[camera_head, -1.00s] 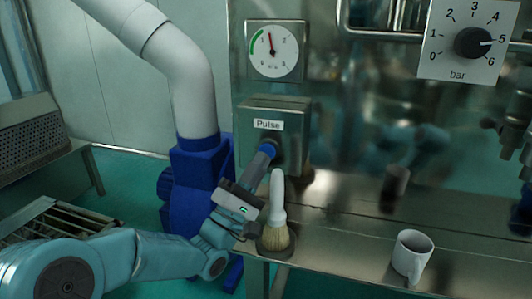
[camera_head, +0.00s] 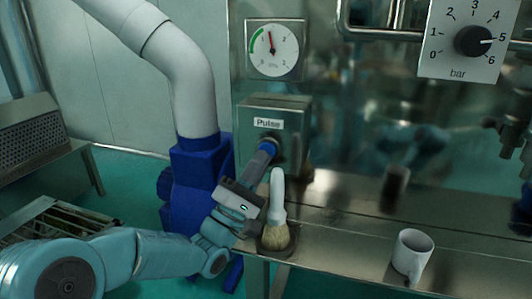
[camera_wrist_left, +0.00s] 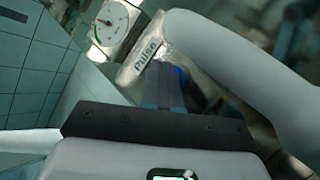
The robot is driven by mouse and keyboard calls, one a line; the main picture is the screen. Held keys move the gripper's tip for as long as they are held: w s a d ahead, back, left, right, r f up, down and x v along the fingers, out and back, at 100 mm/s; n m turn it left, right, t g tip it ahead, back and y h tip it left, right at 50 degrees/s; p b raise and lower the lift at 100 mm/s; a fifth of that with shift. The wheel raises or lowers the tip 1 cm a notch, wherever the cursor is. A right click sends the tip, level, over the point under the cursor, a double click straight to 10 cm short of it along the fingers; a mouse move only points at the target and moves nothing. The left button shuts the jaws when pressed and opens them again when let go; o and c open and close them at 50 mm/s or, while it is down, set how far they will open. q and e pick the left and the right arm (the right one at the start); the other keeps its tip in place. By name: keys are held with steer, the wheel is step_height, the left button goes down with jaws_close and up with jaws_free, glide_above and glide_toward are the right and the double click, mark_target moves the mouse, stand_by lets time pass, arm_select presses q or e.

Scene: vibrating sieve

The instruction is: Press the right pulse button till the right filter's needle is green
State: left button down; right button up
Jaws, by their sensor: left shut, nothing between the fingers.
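The Pulse box (camera_head: 273,116) is a metal housing on the machine front with a white "Pulse" label. A blue button (camera_head: 268,147) shows on its front, partly hidden by my left gripper (camera_head: 263,158). The gripper is shut and empty, its tips at the button; I cannot tell whether it is pressed in. The button also shows as blue beyond the fingertips in the left wrist view (camera_wrist_left: 179,72). The gauge (camera_head: 273,50) above has a red needle pointing nearly straight up, leaning slightly left, near the upper end of the green arc. My right gripper is out of view.
A white-handled brush (camera_head: 277,200) stands on the metal ledge (camera_head: 340,225) close beside my left gripper. A white mug (camera_head: 411,254) stands further right. A bar dial (camera_head: 474,41) is at upper right. A blue motor housing with a white pipe (camera_head: 190,95) is on the left.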

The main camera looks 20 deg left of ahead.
arm_select(q)
steer(key=shift+w, duration=0.35)
steer(key=shift+w+b, duration=0.35)
steer(key=shift+w, duration=0.1)
stand_by(0.6)
steer(key=shift+s+b, duration=0.8)
steer(key=shift+s, duration=0.1)
steer(key=shift+s+b, duration=1.6)
steer(key=shift+s, duration=0.95)
